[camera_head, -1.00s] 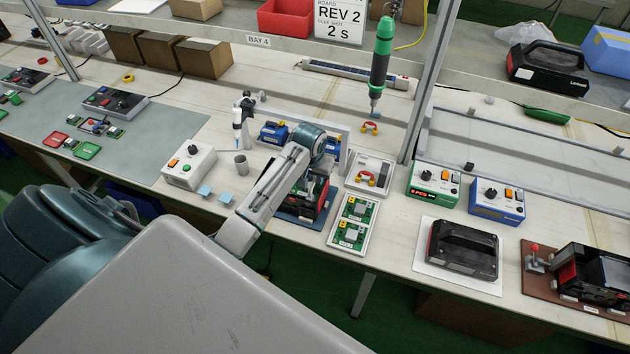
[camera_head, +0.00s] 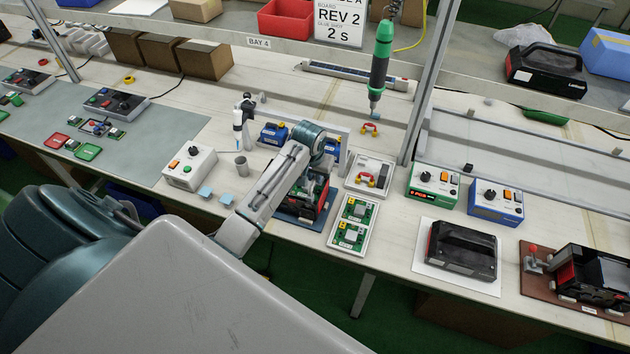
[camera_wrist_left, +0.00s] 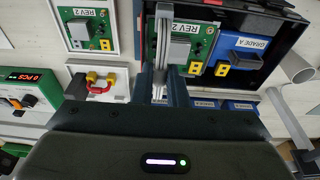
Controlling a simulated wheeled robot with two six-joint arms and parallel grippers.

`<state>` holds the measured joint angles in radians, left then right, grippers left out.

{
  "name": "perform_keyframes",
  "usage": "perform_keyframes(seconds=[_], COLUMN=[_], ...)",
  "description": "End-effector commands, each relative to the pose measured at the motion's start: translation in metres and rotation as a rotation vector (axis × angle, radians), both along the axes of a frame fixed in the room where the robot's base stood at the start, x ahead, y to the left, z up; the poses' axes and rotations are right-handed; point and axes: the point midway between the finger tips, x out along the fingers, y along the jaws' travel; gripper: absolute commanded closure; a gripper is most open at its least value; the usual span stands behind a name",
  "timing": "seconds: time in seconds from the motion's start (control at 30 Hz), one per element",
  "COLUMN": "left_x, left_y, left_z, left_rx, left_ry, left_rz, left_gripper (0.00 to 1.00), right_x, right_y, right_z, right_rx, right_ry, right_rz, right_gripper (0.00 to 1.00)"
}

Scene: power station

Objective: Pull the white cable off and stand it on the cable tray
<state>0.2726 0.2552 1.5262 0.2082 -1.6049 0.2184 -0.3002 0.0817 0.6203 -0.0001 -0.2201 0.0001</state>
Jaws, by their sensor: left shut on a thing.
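My left gripper (camera_wrist_left: 166,84) points down over the open black power station (camera_wrist_left: 275,50). It is shut on the white cable (camera_wrist_left: 162,40), which shows as a pale strip between the fingers, next to the green board (camera_wrist_left: 202,45) marked REV 2. I cannot tell whether the cable's plug is still seated. In the head view my left wrist covers part of the power station (camera_head: 322,195) and hides the fingertips and the cable. The cable tray (camera_head: 358,184), a light tray holding a red and yellow cable (camera_head: 372,180), stands just right of the wrist. My right gripper is not in view.
A tray (camera_head: 334,240) with two green boards lies in front of the cable tray. Blue modules (camera_head: 273,133) stand behind my wrist. A white control box (camera_head: 190,167) and a grey cup (camera_head: 241,166) are to the left. A green screwdriver (camera_head: 379,65) hangs above the bench.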

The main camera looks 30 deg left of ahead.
Motion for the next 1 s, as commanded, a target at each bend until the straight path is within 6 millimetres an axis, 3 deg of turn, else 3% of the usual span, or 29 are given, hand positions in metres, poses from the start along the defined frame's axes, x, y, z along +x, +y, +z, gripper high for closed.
perform_keyframes(seconds=[0.3, 1.0], left_x=[0.000, 0.000], left_y=[0.000, 0.000], left_z=[0.021, 0.062], left_rx=[0.000, 0.000], left_ry=[-0.001, -0.001], left_rz=[0.000, 0.000], left_gripper=[1.00, 1.00], right_x=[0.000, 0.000], right_y=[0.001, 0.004], right_z=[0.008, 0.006], right_rx=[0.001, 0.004], right_ry=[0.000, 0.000], right_rz=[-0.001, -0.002], right_gripper=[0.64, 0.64])
